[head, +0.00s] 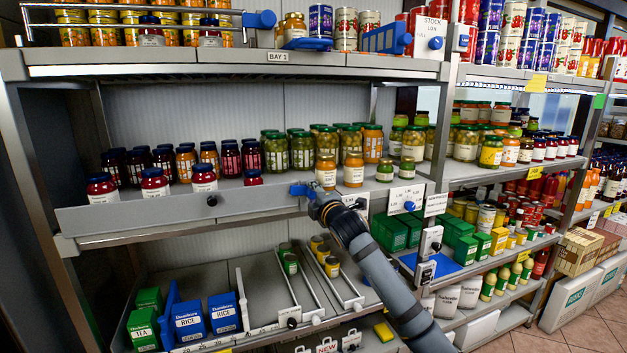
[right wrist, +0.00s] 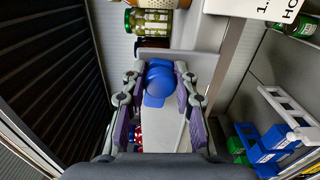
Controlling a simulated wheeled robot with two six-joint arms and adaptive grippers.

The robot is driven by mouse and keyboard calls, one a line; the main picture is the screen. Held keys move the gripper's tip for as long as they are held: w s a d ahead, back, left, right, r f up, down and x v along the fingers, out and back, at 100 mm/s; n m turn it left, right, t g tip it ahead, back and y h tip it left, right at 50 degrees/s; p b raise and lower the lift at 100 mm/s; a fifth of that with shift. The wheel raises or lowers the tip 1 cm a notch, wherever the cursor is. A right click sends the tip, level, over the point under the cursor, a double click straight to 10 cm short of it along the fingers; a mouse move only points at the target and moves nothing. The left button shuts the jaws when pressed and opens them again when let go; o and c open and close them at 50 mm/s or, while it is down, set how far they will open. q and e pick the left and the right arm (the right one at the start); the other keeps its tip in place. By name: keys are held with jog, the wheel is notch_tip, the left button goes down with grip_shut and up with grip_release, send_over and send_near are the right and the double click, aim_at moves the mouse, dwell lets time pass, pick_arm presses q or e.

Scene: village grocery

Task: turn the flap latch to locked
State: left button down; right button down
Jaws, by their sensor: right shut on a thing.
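The flap latch (head: 300,189) is a blue turn piece at the right end of a long grey flap (head: 130,214) along the front of the middle shelf. In the right wrist view the latch (right wrist: 158,80) shows a rounded middle with a lobe above and below. My right gripper (head: 315,197) reaches up to it from the lower right. In the right wrist view its two fingers (right wrist: 158,92) are shut on the latch, one on each side. The fingers partly hide the latch in the head view. I see no lock marking beside it. My left gripper is not in view.
Jars (head: 326,171) stand on the shelf just right of the latch. Dark and red jars (head: 152,184) stand behind the flap. A panel with a blue dial (head: 409,206) is to the right. Blue rice boxes (head: 190,321) and slim lane rails (head: 290,316) are below.

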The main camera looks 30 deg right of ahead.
jog(key=n+p, duration=0.4)
jog(key=p, duration=0.1)
jog(key=shift+r, duration=0.1)
jog(key=c, duration=2.1)
grip_release()
jog(key=shift+d+f+n+p, duration=0.1)
jog(key=shift+f+n+p, duration=0.2)
jog(key=shift+n, duration=0.2)
jog(key=shift+f, duration=0.15)
jog(key=o, duration=1)
jog(key=shift+s, duration=0.1)
jog(key=shift+o, duration=0.4)
jog(key=shift+a+r, duration=0.2)
jog(key=shift+a, duration=0.15)
